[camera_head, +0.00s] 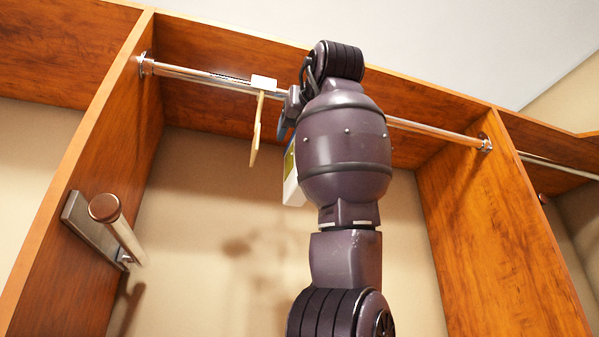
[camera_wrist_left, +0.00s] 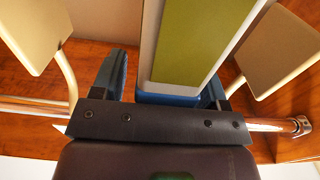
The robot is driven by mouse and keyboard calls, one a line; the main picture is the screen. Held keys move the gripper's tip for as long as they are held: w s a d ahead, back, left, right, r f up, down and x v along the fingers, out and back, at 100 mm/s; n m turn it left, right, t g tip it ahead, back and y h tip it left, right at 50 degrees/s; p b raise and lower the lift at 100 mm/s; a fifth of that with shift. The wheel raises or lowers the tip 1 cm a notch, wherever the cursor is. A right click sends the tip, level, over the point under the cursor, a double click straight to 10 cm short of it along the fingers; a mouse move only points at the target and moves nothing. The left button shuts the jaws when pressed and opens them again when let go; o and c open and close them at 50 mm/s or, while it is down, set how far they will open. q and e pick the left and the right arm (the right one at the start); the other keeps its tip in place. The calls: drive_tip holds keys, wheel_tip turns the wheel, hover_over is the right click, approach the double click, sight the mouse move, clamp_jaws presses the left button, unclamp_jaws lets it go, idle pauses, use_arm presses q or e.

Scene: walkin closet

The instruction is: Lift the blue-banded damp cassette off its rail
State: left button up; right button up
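The cassette (camera_head: 291,187) hangs at the rail (camera_head: 435,132) in the head view, mostly hidden behind my left arm. It is white with a green panel and some blue near its top. In the left wrist view the cassette (camera_wrist_left: 188,40) shows its green face, with blue (camera_wrist_left: 168,99) at the end close to my gripper. My left gripper (camera_wrist_left: 166,88) is open with the cassette's blue end between its fingers. A gap shows on the left finger's side; the right finger is close to the cassette, contact unclear. My right gripper is in neither view.
A cream panel (camera_head: 256,135) hangs left of the cassette, near a white tab (camera_head: 263,82). The left wrist view shows beige panels on both sides, left (camera_wrist_left: 33,32) and right (camera_wrist_left: 282,48). A brown-capped peg (camera_head: 104,208) sticks out from the left wooden upright (camera_head: 75,245).

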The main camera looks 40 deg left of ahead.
use_arm(q)
drive_tip(key=shift+a, duration=0.1)
clamp_jaws()
